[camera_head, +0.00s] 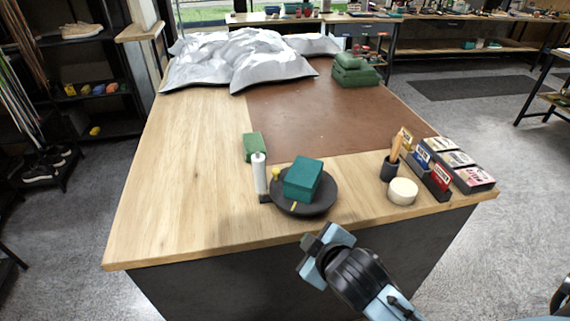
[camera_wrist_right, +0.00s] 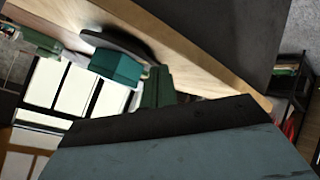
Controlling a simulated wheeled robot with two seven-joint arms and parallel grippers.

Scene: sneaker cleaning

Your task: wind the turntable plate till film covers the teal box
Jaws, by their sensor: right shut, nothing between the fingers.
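The teal box (camera_head: 303,178) sits on the round black turntable plate (camera_head: 322,205) near the table's front edge. Its visible faces look plain teal. A yellow mark (camera_head: 293,207) shows on the plate's near rim. The white film roll (camera_head: 259,173) stands upright just left of the plate. A small yellow piece (camera_head: 276,174) is between roll and box. My right gripper (camera_head: 321,248) is shut and empty, in front of the table edge and apart from the plate. The wrist view shows the teal box (camera_wrist_right: 118,66) and dark plate (camera_wrist_right: 122,42) beyond the gripper. My left gripper is out of view.
A green block (camera_head: 254,147) stands behind the roll. Right of the plate are a white round tub (camera_head: 402,191), a dark tool cup (camera_head: 389,170) and a box rack (camera_head: 430,177). The table's left side is clear.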

